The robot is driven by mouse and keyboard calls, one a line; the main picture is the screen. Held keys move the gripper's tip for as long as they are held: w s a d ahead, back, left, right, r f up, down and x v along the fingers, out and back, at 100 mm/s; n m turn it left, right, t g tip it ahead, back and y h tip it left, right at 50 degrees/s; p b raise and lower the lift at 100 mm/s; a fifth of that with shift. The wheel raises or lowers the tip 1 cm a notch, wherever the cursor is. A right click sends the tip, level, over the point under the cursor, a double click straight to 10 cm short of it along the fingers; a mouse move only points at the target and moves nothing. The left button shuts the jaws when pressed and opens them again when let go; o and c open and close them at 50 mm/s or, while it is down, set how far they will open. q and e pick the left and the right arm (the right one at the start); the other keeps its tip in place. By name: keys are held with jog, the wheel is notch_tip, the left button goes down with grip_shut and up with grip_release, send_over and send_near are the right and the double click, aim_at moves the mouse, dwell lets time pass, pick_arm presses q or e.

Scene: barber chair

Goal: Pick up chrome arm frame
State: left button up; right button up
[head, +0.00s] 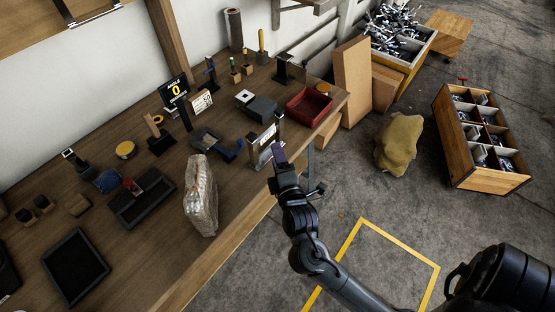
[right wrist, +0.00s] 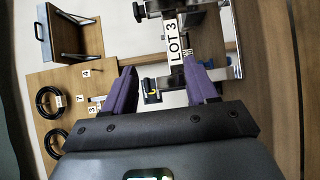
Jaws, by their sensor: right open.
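A chrome frame with a white LOT 3 tag (right wrist: 181,40) shows in the right wrist view, its bright bars (right wrist: 190,6) running past the right finger. I take it to be the chrome arm frame. In the head view, a metal frame with a pale plate (head: 263,148) stands near the bench edge, just left of my right gripper (head: 279,160); it seems to be the same thing. In the right wrist view the purple fingers of my right gripper (right wrist: 162,82) are apart, with nothing held. The right finger overlaps the frame; contact cannot be told. My left gripper is not in view.
The wooden bench (head: 232,235) carries a plastic-wrapped bundle (head: 200,195), a red tray (head: 309,107) and a blue clamp-like tool (head: 230,152). A tan sack (head: 398,143) and a divided crate (head: 482,178) stand on the floor. The yellow-marked floor is clear.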

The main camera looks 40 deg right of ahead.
aim_at(267, 137)
jog(key=w+d+b, duration=0.1)
jog(key=w, duration=0.1)
jog(key=w+f+b, duration=0.1)
jog(key=w+d+f+b, duration=0.1)
jog(key=w, duration=0.1)
jog(key=shift+w+d+f+b, duration=0.1)
jog(key=shift+w+d+b, duration=0.2)
jog(key=shift+w, duration=0.05)
jog(key=shift+w+d+f+b, duration=0.15)
jog(key=shift+w+b, duration=0.15)
jog(key=shift+w, duration=0.05)
jog(key=b+x, duration=0.1)
jog(key=x, duration=0.3)
jog(key=shift+w+d+b, duration=0.1)
jog(key=shift+w+b, duration=0.1)
jog(key=shift+b, duration=0.2)
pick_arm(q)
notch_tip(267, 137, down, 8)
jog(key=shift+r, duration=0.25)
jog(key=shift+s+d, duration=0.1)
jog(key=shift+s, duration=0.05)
pick_arm(e)
grip_shut()
